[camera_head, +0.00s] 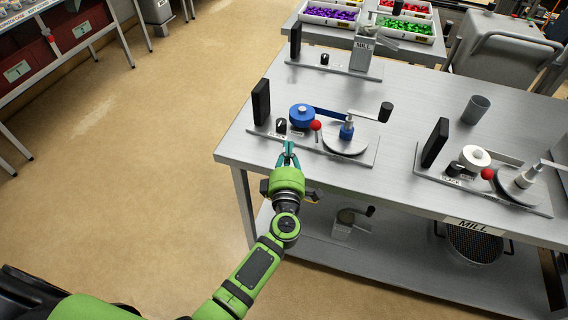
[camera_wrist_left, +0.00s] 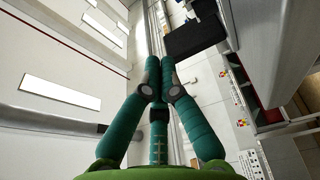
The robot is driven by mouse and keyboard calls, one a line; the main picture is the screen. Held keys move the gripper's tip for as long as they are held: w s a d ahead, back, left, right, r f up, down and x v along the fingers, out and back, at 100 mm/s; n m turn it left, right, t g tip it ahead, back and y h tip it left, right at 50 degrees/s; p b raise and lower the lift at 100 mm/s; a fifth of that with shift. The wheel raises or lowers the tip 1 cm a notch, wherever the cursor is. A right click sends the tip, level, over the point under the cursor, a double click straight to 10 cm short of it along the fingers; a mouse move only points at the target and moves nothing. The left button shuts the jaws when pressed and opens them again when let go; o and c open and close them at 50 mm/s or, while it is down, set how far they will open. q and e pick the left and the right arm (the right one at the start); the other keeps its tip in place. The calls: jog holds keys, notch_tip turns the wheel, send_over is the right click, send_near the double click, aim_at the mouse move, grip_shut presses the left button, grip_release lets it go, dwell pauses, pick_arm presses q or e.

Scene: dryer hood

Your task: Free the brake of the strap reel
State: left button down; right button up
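A strap reel fixture with a blue reel (camera_head: 302,116) stands on the metal bench. A blue strap (camera_head: 328,113) runs from it towards a blue hub on a round disc (camera_head: 345,140) with a crank. A red ball knob (camera_head: 316,125) sits between reel and disc; whether it belongs to the brake I cannot tell. My left gripper (camera_head: 289,150) is at the bench's front edge, just in front of the fixture's base plate. Its fingers look shut and empty, tips together in the left wrist view (camera_wrist_left: 160,66). My right gripper is not in view.
A second fixture with a white reel (camera_head: 476,157) and red knob (camera_head: 488,174) stands to the right. A grey cup (camera_head: 475,109) is behind it. Black upright blocks (camera_head: 261,101) rise at the fixtures' left ends. The bench (camera_head: 410,110) is clear between fixtures.

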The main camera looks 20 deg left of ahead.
pick_arm(q)
jog(key=shift+d+v, duration=0.2)
jog(key=shift+v, duration=0.85)
jog(key=shift+d+v, duration=0.25)
jog(key=shift+v, duration=0.8)
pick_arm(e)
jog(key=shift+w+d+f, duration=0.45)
